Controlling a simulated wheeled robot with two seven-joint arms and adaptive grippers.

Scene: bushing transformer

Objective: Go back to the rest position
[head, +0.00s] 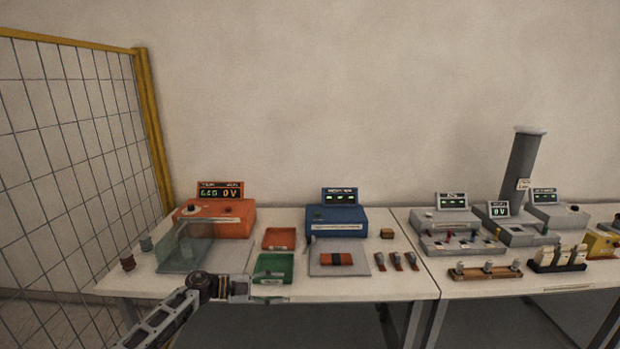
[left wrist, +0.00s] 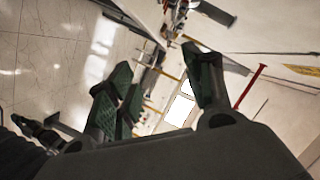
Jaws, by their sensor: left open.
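My left gripper (head: 268,289) reaches in from the lower left in the head view. It is at the front edge of the left table, just in front of the green tray (head: 273,267). In the left wrist view its fingers (left wrist: 160,88) are spread apart with nothing between them. The view past them shows floor and distant room parts, tilted. My right gripper is not in either view.
The left table (head: 350,288) carries an orange device (head: 230,220) with a clear cover (head: 185,247), a red tray (head: 279,239) and a blue device (head: 337,223). The right table (head: 465,291) holds grey devices and a tall grey column (head: 521,165). A yellow-framed mesh fence (head: 153,130) stands left.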

